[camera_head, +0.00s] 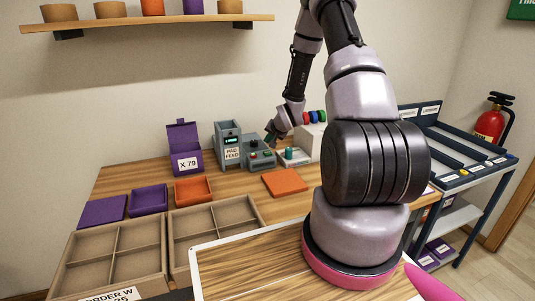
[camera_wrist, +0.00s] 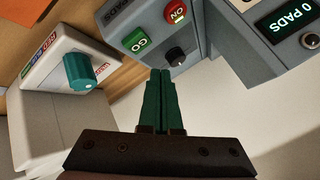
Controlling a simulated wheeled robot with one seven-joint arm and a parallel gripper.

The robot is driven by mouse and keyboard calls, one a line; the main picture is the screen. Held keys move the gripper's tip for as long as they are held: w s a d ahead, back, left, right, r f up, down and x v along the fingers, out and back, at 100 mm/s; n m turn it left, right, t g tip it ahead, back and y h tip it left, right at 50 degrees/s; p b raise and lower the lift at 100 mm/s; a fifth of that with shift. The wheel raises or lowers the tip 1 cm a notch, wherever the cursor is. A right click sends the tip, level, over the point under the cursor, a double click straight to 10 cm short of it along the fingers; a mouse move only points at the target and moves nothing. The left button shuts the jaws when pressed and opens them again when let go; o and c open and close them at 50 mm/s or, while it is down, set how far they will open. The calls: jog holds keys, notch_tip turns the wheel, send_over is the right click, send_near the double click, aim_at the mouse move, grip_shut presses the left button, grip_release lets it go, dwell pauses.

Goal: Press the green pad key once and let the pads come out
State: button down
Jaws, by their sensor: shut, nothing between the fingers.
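The green pad key (camera_wrist: 135,41), marked GO, is on a grey control box (camera_head: 259,156) beside the pad feed machine (camera_head: 230,141). A red key (camera_wrist: 176,12) and a black knob (camera_wrist: 176,56) are on the same face. The machine's display (camera_wrist: 290,18) reads 0 PADS in the wrist view. My gripper (camera_wrist: 160,74) is shut and empty. Its dark green fingertips are at the box's near edge in the wrist view, just below the green key and the black knob. I cannot tell whether they touch the box. My gripper also shows small in the head view (camera_head: 272,134).
A white box with a teal knob (camera_wrist: 80,68) stands left of my fingers in the wrist view. On the table are a purple box marked X 79 (camera_head: 186,160), an orange tray (camera_head: 193,190), an orange mat (camera_head: 285,182) and divided cardboard trays (camera_head: 112,245).

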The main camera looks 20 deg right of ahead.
aim_at(268, 154)
jog(key=shift+f, duration=1.4)
dwell(1.0)
jog(key=shift+f, duration=0.4)
